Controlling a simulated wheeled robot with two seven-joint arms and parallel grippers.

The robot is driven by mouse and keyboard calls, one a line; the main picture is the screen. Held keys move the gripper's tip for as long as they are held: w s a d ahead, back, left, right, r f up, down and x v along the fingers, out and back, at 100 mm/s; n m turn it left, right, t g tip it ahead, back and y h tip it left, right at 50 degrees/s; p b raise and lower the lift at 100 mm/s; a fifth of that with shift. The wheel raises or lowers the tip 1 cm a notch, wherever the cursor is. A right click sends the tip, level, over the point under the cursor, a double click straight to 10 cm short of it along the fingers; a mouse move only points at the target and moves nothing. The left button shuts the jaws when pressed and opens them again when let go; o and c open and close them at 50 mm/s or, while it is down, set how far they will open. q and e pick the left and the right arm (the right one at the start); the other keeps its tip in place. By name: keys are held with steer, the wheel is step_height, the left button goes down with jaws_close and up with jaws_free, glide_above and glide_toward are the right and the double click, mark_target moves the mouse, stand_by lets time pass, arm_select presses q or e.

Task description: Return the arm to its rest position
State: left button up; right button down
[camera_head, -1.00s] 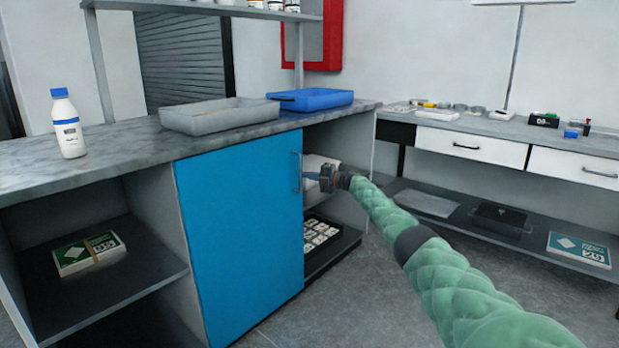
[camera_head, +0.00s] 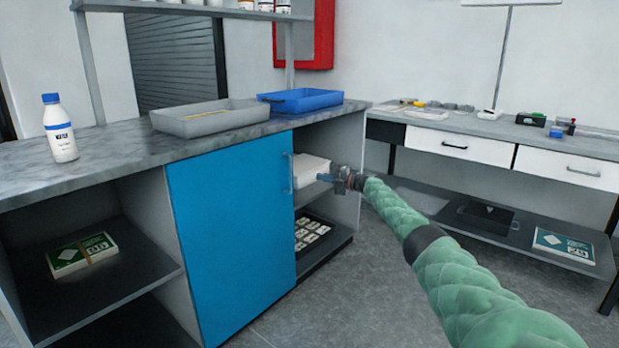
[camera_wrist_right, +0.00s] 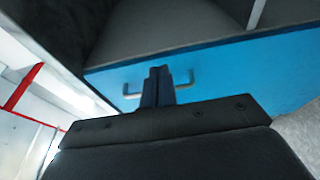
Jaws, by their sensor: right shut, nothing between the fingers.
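My right arm (camera_head: 430,250), in a green quilted sleeve, reaches in from the lower right in the head view. Its gripper (camera_head: 328,178) is shut and empty, in front of the open shelf bay, to the right of the blue door (camera_head: 228,235). The door's handle (camera_head: 290,172) is apart from the fingers in the head view. In the right wrist view the shut fingers (camera_wrist_right: 158,78) point toward the blue door (camera_wrist_right: 225,75), with the handle (camera_wrist_right: 185,77) showing behind them. My left gripper is not in view.
The grey counter (camera_head: 110,155) carries a white bottle (camera_head: 59,128), a grey tray (camera_head: 210,120) and a blue tray (camera_head: 300,101). A side bench (camera_head: 500,128) with drawers stands at the right. A white object (camera_head: 308,168) and a dark tray (camera_head: 312,232) sit in the bay. Floor is free.

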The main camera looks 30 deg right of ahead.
steer(key=s+d, duration=0.2)
steer(key=d, duration=0.1)
steer(key=shift+d, duration=0.15)
steer(key=shift+w, duration=0.1)
